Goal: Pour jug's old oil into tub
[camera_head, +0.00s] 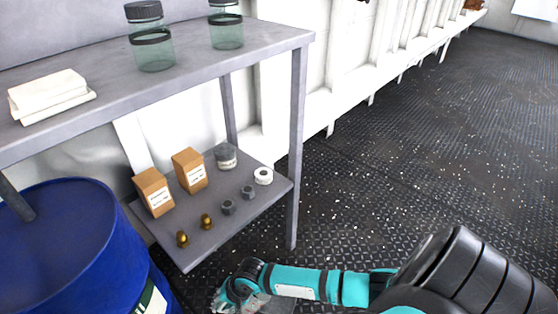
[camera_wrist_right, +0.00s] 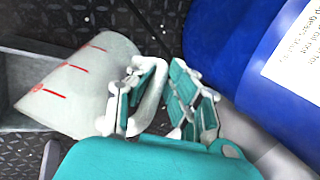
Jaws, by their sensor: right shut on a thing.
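A whitish jug (camera_wrist_right: 82,88) with red measuring marks lies tilted across the left of the right wrist view. Its handle (camera_wrist_right: 152,98) sits between the fingers of my right gripper (camera_wrist_right: 158,100), which is shut on it. In the head view my right gripper (camera_head: 238,292) is at the bottom edge, low beside the shelf, with only a pale bit of the jug (camera_head: 270,304) showing. The oil inside cannot be made out. My left gripper is out of view.
A blue drum (camera_head: 60,240) stands at the left; it fills the wrist view's right (camera_wrist_right: 235,50). A grey shelf unit (camera_head: 265,40) holds jars, cartons and small hardware. A grey edged shape (camera_wrist_right: 30,60) lies behind the jug. The deck (camera_head: 420,150) to the right is clear.

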